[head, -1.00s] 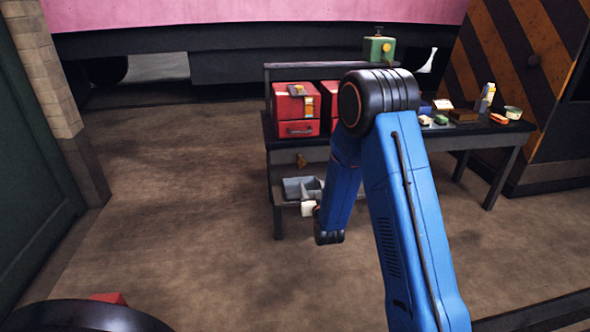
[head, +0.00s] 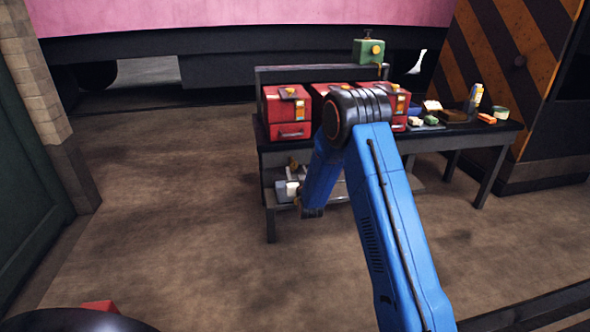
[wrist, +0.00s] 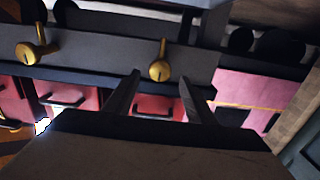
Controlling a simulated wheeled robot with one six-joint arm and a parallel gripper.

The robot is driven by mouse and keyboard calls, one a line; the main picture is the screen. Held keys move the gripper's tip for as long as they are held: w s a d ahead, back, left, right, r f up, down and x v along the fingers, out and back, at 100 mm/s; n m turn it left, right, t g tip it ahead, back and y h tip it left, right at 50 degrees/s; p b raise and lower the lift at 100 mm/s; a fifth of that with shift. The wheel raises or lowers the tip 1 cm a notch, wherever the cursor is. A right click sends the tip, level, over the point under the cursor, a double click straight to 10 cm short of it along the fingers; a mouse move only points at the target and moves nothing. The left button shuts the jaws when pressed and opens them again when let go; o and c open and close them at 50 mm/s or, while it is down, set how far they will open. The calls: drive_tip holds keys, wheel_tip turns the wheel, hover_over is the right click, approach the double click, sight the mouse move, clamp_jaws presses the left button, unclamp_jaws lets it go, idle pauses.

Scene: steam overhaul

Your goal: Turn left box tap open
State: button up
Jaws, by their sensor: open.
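The left red box (head: 288,113) stands on the left end of the dark workbench (head: 470,138). Below it, a small brass tap (head: 293,163) shows under the bench top. The wrist view looks upside down. There the left box (wrist: 160,106) shows behind my gripper, and its brass tap (wrist: 159,70) sits on the dark front rail, lever toward the picture's top. A second brass tap (wrist: 30,50) is farther left. My gripper (wrist: 159,76) is open and empty, its fingers framing the nearer tap in the picture; I cannot tell the depth gap or contact.
Middle and right red boxes (head: 388,105) stand on the bench, partly behind my arm. Small items lie at the bench's right. A lower shelf holds grey bins. Floor left of the bench is clear.

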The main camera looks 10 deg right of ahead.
sight(294, 165)
drive_tip(key=shift+w, duration=1.65)
drive_tip(key=c, duration=1)
